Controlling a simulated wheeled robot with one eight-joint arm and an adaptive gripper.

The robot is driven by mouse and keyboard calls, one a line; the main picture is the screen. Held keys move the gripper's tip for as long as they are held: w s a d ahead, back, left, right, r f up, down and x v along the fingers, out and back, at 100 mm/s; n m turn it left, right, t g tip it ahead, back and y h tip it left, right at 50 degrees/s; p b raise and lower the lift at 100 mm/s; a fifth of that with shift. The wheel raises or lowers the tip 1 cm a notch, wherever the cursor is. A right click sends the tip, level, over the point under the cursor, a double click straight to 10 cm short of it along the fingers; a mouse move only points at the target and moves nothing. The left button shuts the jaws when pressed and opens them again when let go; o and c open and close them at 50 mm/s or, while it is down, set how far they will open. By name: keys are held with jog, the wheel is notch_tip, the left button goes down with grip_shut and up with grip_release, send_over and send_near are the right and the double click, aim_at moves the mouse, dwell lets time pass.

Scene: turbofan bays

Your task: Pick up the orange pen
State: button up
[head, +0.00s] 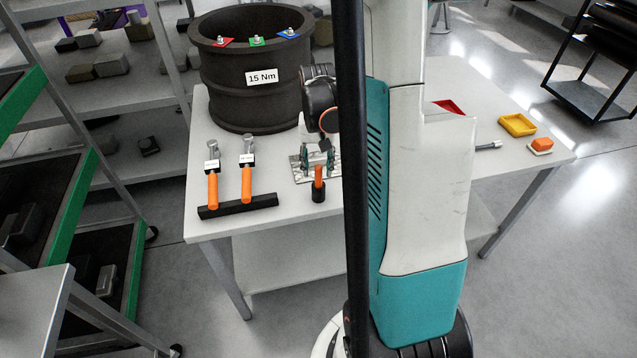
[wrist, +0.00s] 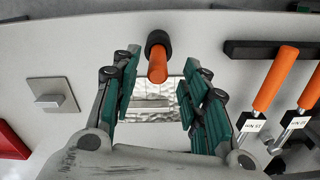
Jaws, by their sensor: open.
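The orange pen (head: 319,174) stands upright in a small black holder (head: 318,194) near the front edge of the table. In the wrist view the pen (wrist: 157,68) points toward the camera from its black holder (wrist: 154,38). My gripper (wrist: 160,78) is open, with one green-padded finger on each side of the pen's line. The fingers look apart from the pen, and nothing is held. In the head view my gripper (head: 318,152) is just behind the pen, partly hidden by my arm.
Two orange-handled torque wrenches (head: 213,186) rest on a black bar (head: 238,206) left of the pen. A shiny metal plate (wrist: 150,104) lies beneath my gripper. A large dark drum (head: 252,95) labelled 15 Nm stands behind. A yellow tray (head: 517,125) sits right on the table (head: 215,225).

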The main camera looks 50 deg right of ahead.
aim_at(319, 174)
notch_tip(319, 174, down, 5)
jog(key=shift+s+r+b, duration=0.15)
jog(key=shift+r+b, duration=0.05)
jog(key=shift+b, duration=0.7)
grip_shut()
jog(key=shift+r, duration=0.2)
